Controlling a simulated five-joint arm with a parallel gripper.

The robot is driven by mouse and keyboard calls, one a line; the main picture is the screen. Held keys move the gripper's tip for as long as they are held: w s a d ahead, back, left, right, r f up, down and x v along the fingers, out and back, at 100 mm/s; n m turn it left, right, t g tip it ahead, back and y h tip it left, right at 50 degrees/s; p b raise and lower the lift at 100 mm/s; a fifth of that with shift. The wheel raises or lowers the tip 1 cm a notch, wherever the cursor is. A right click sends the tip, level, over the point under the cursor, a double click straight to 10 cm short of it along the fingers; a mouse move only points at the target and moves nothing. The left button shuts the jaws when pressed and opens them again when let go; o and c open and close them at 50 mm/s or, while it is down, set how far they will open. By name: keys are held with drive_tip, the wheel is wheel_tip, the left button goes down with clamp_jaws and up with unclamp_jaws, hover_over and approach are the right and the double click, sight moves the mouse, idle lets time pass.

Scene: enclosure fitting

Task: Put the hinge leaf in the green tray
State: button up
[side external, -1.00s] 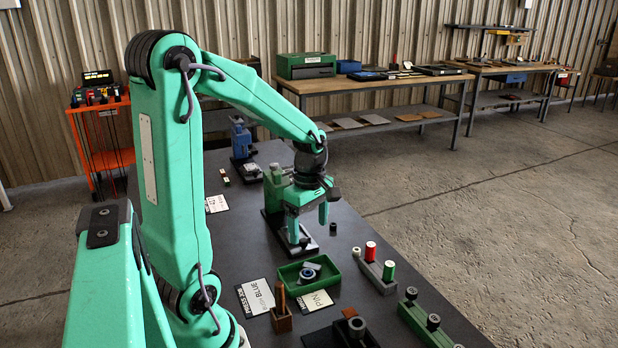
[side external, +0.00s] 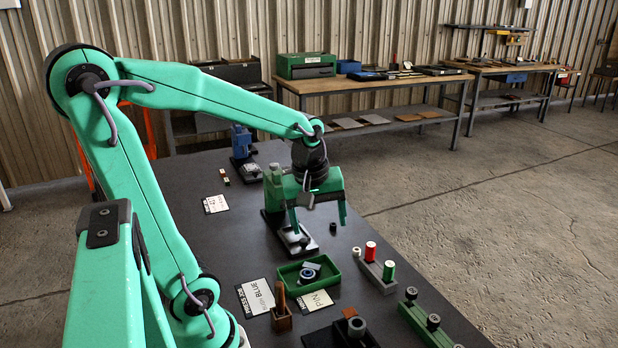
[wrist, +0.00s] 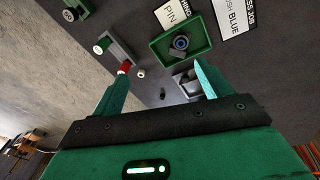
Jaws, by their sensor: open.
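The green tray (side external: 329,280) is on the dark table, and it also shows at the top of the wrist view (wrist: 154,47). A blue-ringed round part (side external: 307,274) and a small grey piece (side external: 312,265) lie in it. I cannot tell whether the grey piece is the hinge leaf. My gripper (side external: 318,216) is open above the table, behind the tray, near a black-based fixture with a pale metal plate (side external: 297,241).
A grey block with red and green spools (side external: 379,270) is right of the tray. White cards (side external: 256,297), a wooden holder with a peg (side external: 282,318) and a green rail with black knobs (side external: 430,324) are nearer the camera. Small cylinders (side external: 333,227) stand loose on the table.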

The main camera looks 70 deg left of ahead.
drive_tip(key=s+d+r+m+t, duration=0.3)
drive_tip(key=s+d+r+m, duration=0.2)
drive_tip(key=m, duration=0.9)
drive_tip(key=shift+d+r+t+h, duration=0.2)
drive_tip(key=shift+d+t+h, duration=0.1)
drive_tip(key=shift+d, duration=1.45)
